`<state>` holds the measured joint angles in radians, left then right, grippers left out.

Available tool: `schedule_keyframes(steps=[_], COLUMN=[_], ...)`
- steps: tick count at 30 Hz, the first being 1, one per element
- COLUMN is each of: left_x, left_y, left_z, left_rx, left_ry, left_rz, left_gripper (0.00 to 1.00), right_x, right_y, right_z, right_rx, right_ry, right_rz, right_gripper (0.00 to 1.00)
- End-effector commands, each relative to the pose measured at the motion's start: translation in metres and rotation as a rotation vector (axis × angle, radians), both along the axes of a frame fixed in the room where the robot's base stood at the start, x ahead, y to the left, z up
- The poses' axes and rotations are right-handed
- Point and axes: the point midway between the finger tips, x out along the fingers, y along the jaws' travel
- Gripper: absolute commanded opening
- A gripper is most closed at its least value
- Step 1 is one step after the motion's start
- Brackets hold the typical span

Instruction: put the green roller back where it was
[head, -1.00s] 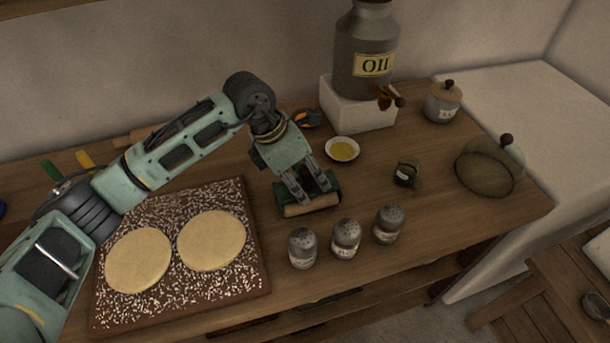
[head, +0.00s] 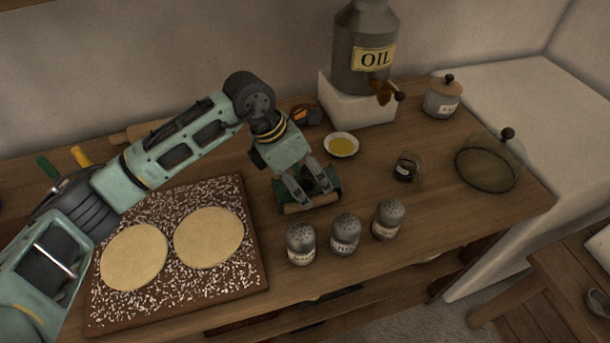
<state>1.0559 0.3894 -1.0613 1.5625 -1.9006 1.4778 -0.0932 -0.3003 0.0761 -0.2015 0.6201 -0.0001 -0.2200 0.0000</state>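A green item with a pale wooden roller along its front edge (head: 311,206) lies on the wooden counter, right of the seeded board. I cannot tell if the green part is the roller's own body or a rest under it. My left gripper (head: 308,195) points down over it, fingers spread apart, tips at or just above it. The fingers hide part of the green item. At the far left, a green handle (head: 48,167) and a yellow handle (head: 80,157) stick up behind my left arm; what they belong to is hidden. My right gripper is not in view.
The seeded board (head: 250,270) carries two dough rounds (head: 208,237). Several shakers (head: 345,234) stand in front of the gripper. An oil dish (head: 341,145), the oil can (head: 366,50), a small dark jar (head: 406,167) and a mesh dome (head: 487,165) stand to the right.

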Motion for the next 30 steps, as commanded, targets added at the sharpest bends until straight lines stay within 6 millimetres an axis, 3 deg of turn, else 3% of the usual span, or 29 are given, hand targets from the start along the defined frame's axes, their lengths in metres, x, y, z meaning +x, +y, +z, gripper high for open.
schedule_keyframes(steps=[7,13,14,24,30], left_x=[0.0,0.0,0.001,-0.003,-0.005], left_y=[0.003,0.002,0.006,0.034,0.043], left_z=[-0.001,0.019,0.02,0.093,0.118], left_rx=[0.009,0.007,0.005,0.001,0.001], left_ry=[0.003,0.001,-0.003,-0.007,-0.005], left_rz=[0.002,0.001,0.003,0.003,0.002], left_gripper=[0.63,0.63,0.63,0.63,0.63], right_x=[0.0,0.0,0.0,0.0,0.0], right_y=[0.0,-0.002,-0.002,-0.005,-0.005], right_z=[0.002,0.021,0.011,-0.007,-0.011], right_rx=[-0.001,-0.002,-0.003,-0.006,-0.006], right_ry=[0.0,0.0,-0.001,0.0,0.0], right_rz=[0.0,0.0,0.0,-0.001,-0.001], right_gripper=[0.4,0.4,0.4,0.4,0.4])
